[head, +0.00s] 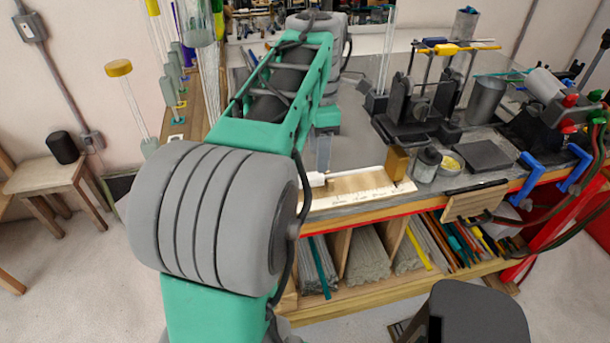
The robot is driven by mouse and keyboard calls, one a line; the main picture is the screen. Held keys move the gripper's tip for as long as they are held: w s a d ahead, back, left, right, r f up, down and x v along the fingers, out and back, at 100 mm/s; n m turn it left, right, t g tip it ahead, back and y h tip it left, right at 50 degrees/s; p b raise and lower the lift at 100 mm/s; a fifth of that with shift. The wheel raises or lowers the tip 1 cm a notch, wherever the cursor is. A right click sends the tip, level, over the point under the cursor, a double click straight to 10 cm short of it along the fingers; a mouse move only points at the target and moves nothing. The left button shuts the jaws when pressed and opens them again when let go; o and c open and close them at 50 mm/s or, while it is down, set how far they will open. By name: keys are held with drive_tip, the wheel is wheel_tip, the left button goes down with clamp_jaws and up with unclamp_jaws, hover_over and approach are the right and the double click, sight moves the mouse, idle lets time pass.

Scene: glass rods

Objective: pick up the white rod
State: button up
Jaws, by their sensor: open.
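A short white piece (316,179), which may be the end of the white rod, shows at the left end of a pale marked board (362,188) on the bench. The rest of it is hidden behind my arm. My gripper (322,165) is only partly seen: a grey finger points down just above the white piece, below my green wrist. It is open. I cannot tell whether the finger touches the white piece. Bundles of pale grey-white rods (368,258) lie in the shelf compartments under the bench.
Jars (425,165), a dark clamp stand (410,105) and a torch (555,95) stand to the right. A dark stool (470,315) is in front. Tall glass tubes (388,50) stand behind.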

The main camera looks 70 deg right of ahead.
sight(315, 175)
drive_tip(key=f, duration=0.1)
drive_tip(key=f+p, duration=0.1)
drive_tip(key=f, duration=0.1)
drive_tip(key=w+f, duration=0.1)
drive_tip(key=f, duration=0.1)
drive_tip(key=shift+d+f, duration=0.1)
drive_tip(key=shift+f, duration=0.15)
drive_tip(key=shift+s+f, duration=0.1)
drive_tip(key=shift+f, duration=0.35)
drive_tip(key=shift+c, duration=0.4)
clamp_jaws()
